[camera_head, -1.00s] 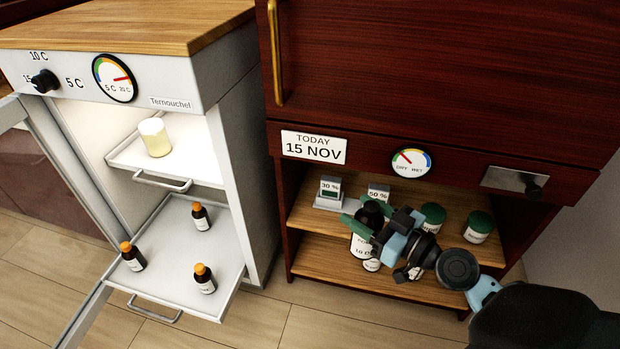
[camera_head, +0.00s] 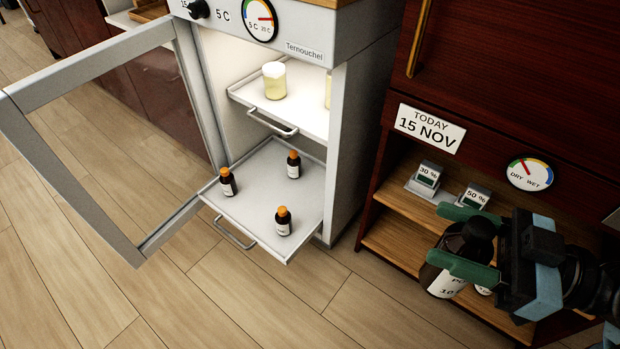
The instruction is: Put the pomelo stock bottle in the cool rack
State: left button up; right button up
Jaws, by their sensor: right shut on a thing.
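My right gripper (camera_head: 470,241) is shut on a dark bottle with a black cap and a white label, the pomelo stock bottle (camera_head: 446,281). The label is only partly readable. The bottle is held a little tilted in front of the wooden cabinet's shelves. The cool rack (camera_head: 262,150) is the lit white cabinet at centre, with its glass door open to the left. Its upper shelf (camera_head: 305,112) holds a beaker of pale yellow liquid and part of another. Its lower pulled-out tray (camera_head: 262,190) holds three small dark bottles with orange caps. My left gripper is out of view.
The glass door (camera_head: 100,130) juts out to the left. The red-brown cabinet (camera_head: 480,60) at right carries a date sign (camera_head: 430,128) and shelves with 30 % and 50 % meters (camera_head: 425,178). The tray has bare room between its bottles. The floor in front is clear.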

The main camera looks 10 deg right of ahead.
aim_at(257, 209)
jog(key=j+z, duration=0.2)
jog(key=j, duration=0.4)
jog(key=i+j+z, duration=0.15)
jog(key=j, duration=0.4)
jog(key=j+z, duration=0.2)
jog(key=j, duration=0.4)
jog(key=k+j+z, duration=0.2)
jog(key=j, duration=0.35)
jog(key=j+z, duration=0.15)
jog(key=j, duration=0.45)
jog(key=k+j+z, duration=0.2)
jog(key=j, duration=0.35)
jog(key=i+j, duration=0.05)
jog(key=i, duration=0.05)
